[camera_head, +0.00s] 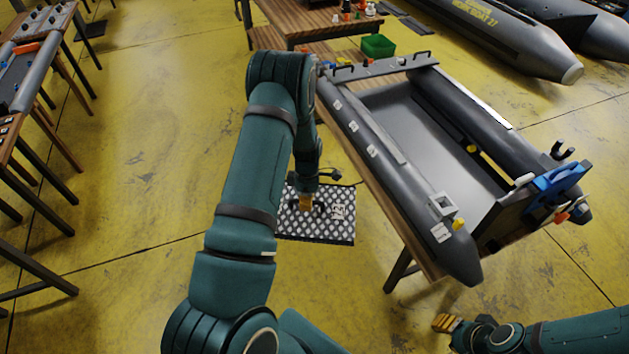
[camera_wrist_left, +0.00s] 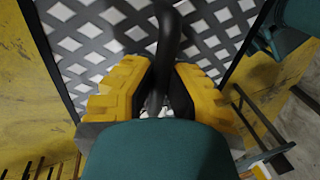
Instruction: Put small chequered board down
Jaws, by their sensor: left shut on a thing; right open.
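The small chequered board (camera_head: 318,228) is a black and white patterned panel with a dark handle. In the head view it hangs or lies low beside the table, over the yellow floor; I cannot tell whether it touches the floor. My left gripper (camera_head: 306,203) is above it and shut on its handle. In the left wrist view the yellow fingers of the left gripper (camera_wrist_left: 158,92) close around the black handle, and the board (camera_wrist_left: 92,38) fills the upper part. My right gripper (camera_head: 440,322) is at the lower right, apart from the board, with its yellow fingers partly seen.
A grey inflatable boat (camera_head: 372,139) rests on a wooden table (camera_head: 416,246) right of the board. A blue motor bracket (camera_head: 556,180) sits at its near end. A green bin (camera_head: 378,46) stands behind. Another workbench (camera_head: 22,160) is at left. Open yellow floor (camera_head: 130,190) lies between.

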